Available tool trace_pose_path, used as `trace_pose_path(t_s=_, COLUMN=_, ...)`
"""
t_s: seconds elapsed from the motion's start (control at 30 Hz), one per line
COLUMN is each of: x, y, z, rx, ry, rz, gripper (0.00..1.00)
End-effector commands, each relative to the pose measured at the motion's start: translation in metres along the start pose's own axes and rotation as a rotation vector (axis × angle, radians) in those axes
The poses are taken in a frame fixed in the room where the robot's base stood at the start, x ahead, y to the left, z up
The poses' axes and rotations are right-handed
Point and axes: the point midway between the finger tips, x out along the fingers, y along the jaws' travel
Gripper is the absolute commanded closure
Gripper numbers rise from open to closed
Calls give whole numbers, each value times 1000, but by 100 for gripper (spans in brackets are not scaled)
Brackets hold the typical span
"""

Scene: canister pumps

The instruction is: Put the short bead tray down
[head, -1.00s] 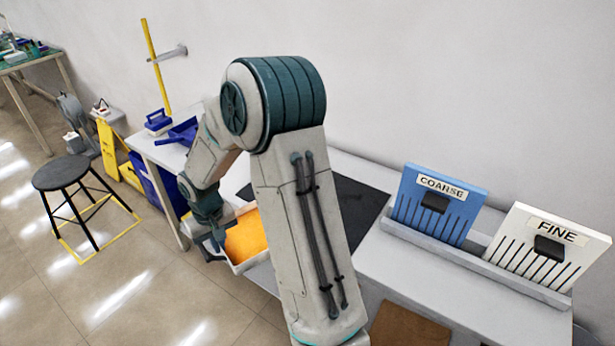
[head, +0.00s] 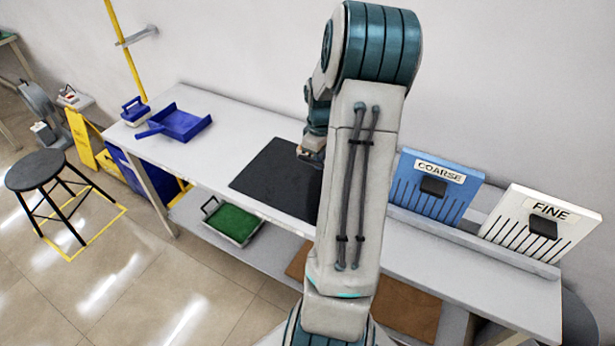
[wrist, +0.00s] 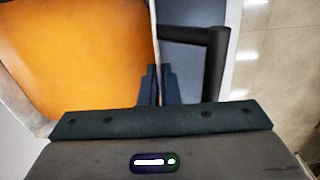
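The short bead tray, filled with orange (wrist: 80,50), takes up the left of the wrist view. Its pale wall runs between the fingertips of my gripper (wrist: 160,80), which is shut on that wall. A dark handle (wrist: 215,60) sticks out on the wall's right side. In the head view the tray is hidden behind my arm, and only part of my wrist shows over the black mat (head: 275,175). In the wrist view the dark mat (wrist: 180,55) shows beside the tray. I cannot tell whether the tray touches it.
A green-filled tray (head: 233,222) sits on the lower shelf. A blue scoop (head: 183,122) and a blue-handled box (head: 135,112) stand at the table's left. Blue COARSE (head: 432,190) and white FINE (head: 535,228) panels stand in a rack at right.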

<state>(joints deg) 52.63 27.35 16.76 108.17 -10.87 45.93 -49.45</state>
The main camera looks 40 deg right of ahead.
Motion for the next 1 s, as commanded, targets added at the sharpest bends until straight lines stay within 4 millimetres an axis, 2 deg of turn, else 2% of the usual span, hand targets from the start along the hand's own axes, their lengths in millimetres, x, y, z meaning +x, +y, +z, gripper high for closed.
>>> trace_pose_path(t_s=0.03, x=-6, y=10, z=12, rx=-10, ry=2, rz=2, gripper=100)
trace_pose_path(t_s=0.13, x=-10, y=20, z=27, rx=-36, ry=3, rz=1, gripper=100)
trace_pose_path(t_s=0.27, x=-8, y=21, z=29, rx=-56, ry=3, rz=-1, gripper=100)
trace_pose_path(t_s=0.7, x=46, y=-34, z=-43, rx=-60, ry=1, rz=-2, gripper=100)
trace_pose_path(t_s=0.83, x=55, y=-42, z=-55, rx=-57, ry=2, rz=-1, gripper=100)
trace_pose_path(t_s=1.0, x=63, y=-45, z=-58, rx=-54, ry=1, rz=-1, gripper=100)
